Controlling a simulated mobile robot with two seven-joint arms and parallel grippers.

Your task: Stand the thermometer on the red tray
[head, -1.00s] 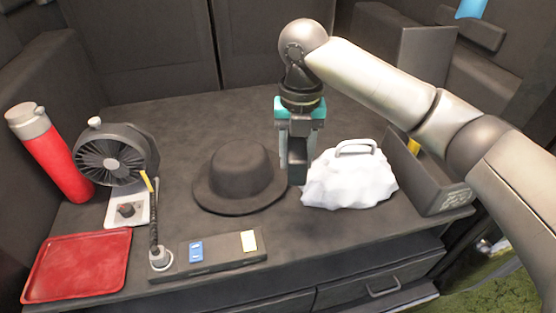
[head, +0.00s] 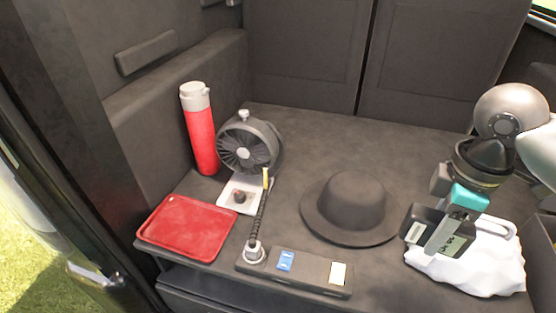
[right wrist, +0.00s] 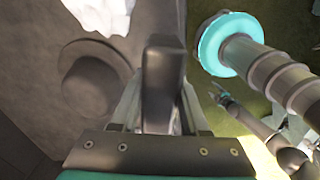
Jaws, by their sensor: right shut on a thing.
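My right gripper (head: 436,231) is at the right of the head view, above the white lumpy bag and right of the hat. It is shut on a dark, block-shaped thing that I take to be the thermometer (head: 417,222); its markings are not readable. In the right wrist view the dark thermometer (right wrist: 164,75) stands between the two fingers. The red tray (head: 188,228) lies flat and empty at the table's front left corner, far left of the gripper. My left gripper is not seen.
A black hat (head: 352,205) lies between gripper and tray. A bendable black stalk (head: 259,212) rises by a dark panel (head: 300,272). A fan (head: 247,147) and red flask (head: 201,135) stand behind the tray. The white bag (head: 478,262) is at right.

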